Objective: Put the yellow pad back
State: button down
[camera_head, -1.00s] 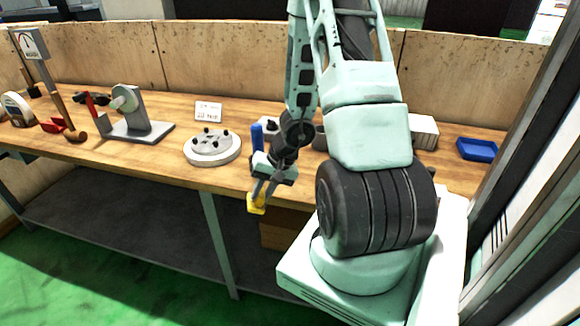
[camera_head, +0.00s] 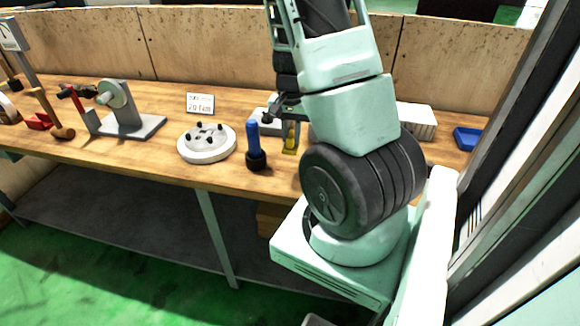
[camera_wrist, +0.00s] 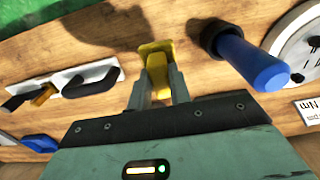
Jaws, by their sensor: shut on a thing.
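The yellow pad (camera_wrist: 157,50) is held between the two fingers of my gripper (camera_wrist: 158,85) in the wrist view. My gripper is shut on it, over the wooden bench (camera_wrist: 205,12). In the head view the yellow pad (camera_head: 290,142) shows small, to the right of the blue-handled tool, with my arm partly in front of this area. Whether the pad touches the bench is not clear.
The blue-handled tool (camera_head: 254,145) stands upright close to the pad. A round white plate (camera_head: 207,143) with black knobs lies left of it. Black-handled pieces (camera_wrist: 90,80), one beside a small yellow part (camera_wrist: 44,95), lie left in the wrist view. A blue tray (camera_head: 467,138) is at right.

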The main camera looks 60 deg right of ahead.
notch_tip(320, 180, down, 10)
jog(key=shift+r+b, duration=0.25)
jog(key=shift+b, duration=0.05)
jog(key=shift+f, duration=0.1)
jog(key=c, duration=1.3)
grip_release()
